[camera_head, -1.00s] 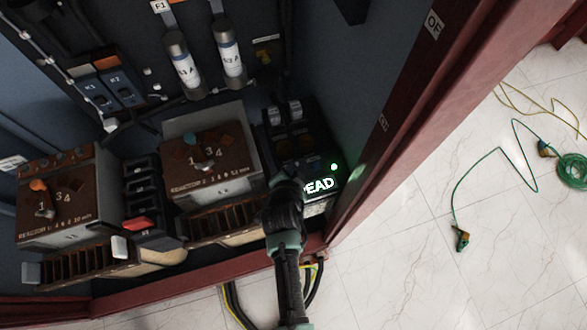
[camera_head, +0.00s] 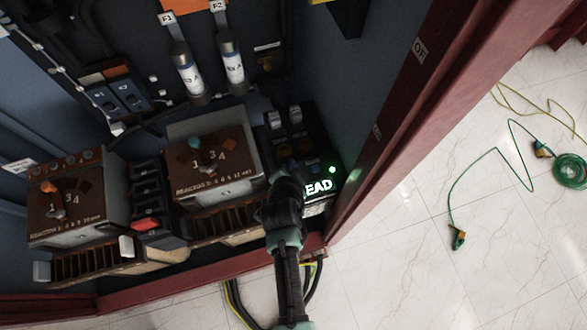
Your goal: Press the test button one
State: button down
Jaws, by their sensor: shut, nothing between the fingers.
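A black tester box (camera_head: 318,165) stands in the cabinet's lower right corner. Its front shows a lit display ending in "EAD" (camera_head: 319,186) and a green light (camera_head: 332,169). Two grey switches and two dark round shapes, perhaps buttons (camera_head: 285,150), show on its upper part; their labels are unreadable. My gripper (camera_head: 277,180) is at the box's left side, below the round shapes. It is shut and empty, dark against the box, and its tips are hard to make out. My wrist hides the box's lower left part and the start of the display text.
Two brown-faced reactor units (camera_head: 212,160) (camera_head: 68,205) stand left of the box, with a black switch block (camera_head: 148,200) between them. Fuses (camera_head: 231,65) hang above. The red cabinet frame (camera_head: 400,130) is close on the right. Cables lie on the open tiled floor.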

aim_at(109, 106)
jog(key=k+j, duration=0.1)
jog(key=k, duration=0.9)
